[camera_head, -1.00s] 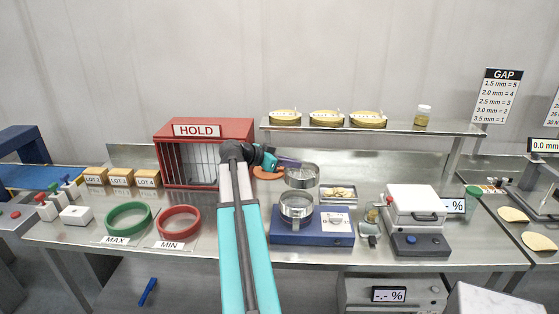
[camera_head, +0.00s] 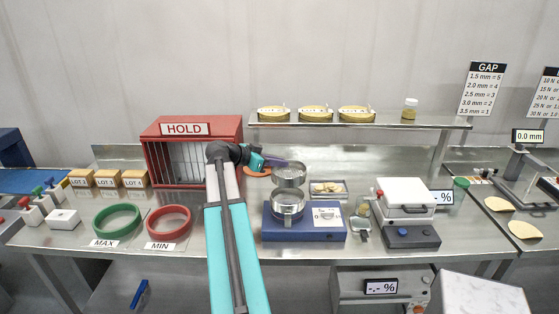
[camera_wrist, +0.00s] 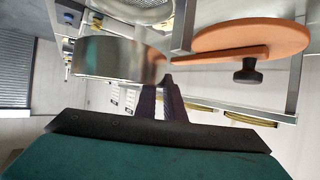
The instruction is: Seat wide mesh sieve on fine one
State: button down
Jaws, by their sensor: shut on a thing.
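The wide mesh sieve (camera_head: 289,178), a round metal pan, is held in the air just above the fine sieve. My gripper (camera_head: 284,163) is shut on its left rim; in the wrist view the dark fingers (camera_wrist: 162,98) meet the shiny sieve wall (camera_wrist: 115,60). The fine sieve (camera_head: 287,209) sits upright on a blue shaker base (camera_head: 275,233) with a white panel. The held sieve is nearly over it and looks roughly level; whether the rims touch is hard to tell.
An orange disc (camera_head: 256,173) lies behind my gripper; the wrist view shows a black knob on it (camera_wrist: 249,72). A red HOLD cage (camera_head: 150,155) stands left. A tray of chips (camera_head: 341,194) and a white-lidded device (camera_head: 405,190) are right. A shelf (camera_head: 385,125) runs behind.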

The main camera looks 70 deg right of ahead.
jog(key=shift+f, duration=2.6)
jog(key=shift+w+a+b, duration=0.1)
jog(key=shift+b, duration=0.6)
jog(key=shift+b, duration=0.55)
dwell(0.3)
jog(key=shift+f+b, duration=0.9)
dwell(1.5)
jog(key=c, duration=1.8)
grip_release()
jog(key=shift+w+a+r, duration=0.1)
jog(key=b+v, duration=0.3)
jog(key=v, duration=1)
jog(key=shift+a+b, duration=0.2)
jog(key=shift+b, duration=0.2)
